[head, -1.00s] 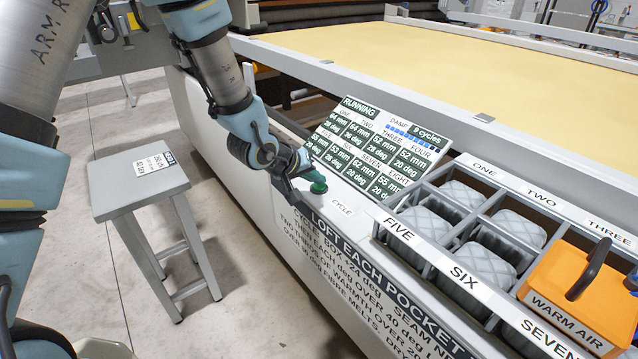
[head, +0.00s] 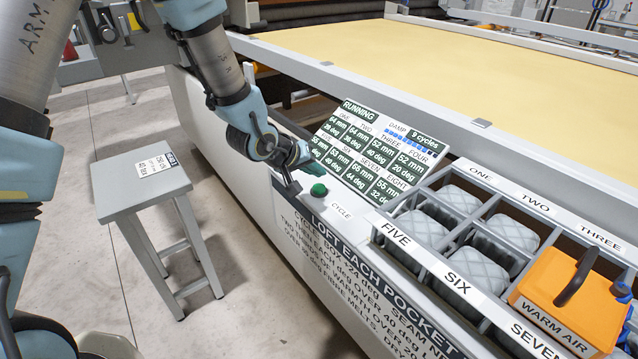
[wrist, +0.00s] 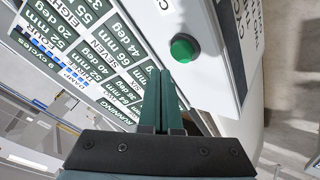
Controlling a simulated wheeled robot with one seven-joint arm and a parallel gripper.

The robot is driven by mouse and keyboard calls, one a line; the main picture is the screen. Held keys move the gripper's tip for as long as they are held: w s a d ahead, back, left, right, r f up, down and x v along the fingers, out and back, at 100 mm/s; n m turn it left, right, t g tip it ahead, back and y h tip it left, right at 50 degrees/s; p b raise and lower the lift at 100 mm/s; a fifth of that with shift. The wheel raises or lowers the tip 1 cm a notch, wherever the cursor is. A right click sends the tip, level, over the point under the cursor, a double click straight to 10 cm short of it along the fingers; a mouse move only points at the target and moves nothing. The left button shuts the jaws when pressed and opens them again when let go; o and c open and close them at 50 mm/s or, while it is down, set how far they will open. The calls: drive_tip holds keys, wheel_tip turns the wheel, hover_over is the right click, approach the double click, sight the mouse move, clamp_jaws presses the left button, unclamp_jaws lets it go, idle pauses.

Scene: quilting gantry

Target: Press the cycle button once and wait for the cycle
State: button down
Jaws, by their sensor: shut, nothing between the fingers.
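The green cycle button (head: 318,190) sits on the white sill beside the CYCLE label (head: 341,211); in the wrist view the button (wrist: 183,49) is uncovered, right of the fingertips. My gripper (head: 318,170) is shut and empty, just behind the button and apart from it, in front of the display. In the wrist view its two green fingers (wrist: 161,80) lie together, over the lower edge of the display. The display (head: 377,150) reads RUNNING and 9 cycles, with mm and deg values for the numbered pockets. A row of blue bars shows beside DAMP.
The pocket tray (head: 440,262) at right holds several grey quilted blocks. An orange WARM AIR box (head: 567,300) stands on it. A grey stool (head: 150,195) with a label is at left. The yellow quilting bed (head: 430,65) lies behind a rail.

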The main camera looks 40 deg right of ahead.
sight(317, 190)
drive_tip(key=shift+r+p, duration=1.15)
drive_tip(key=shift+r, duration=0.7)
drive_tip(key=shift+f, duration=0.1)
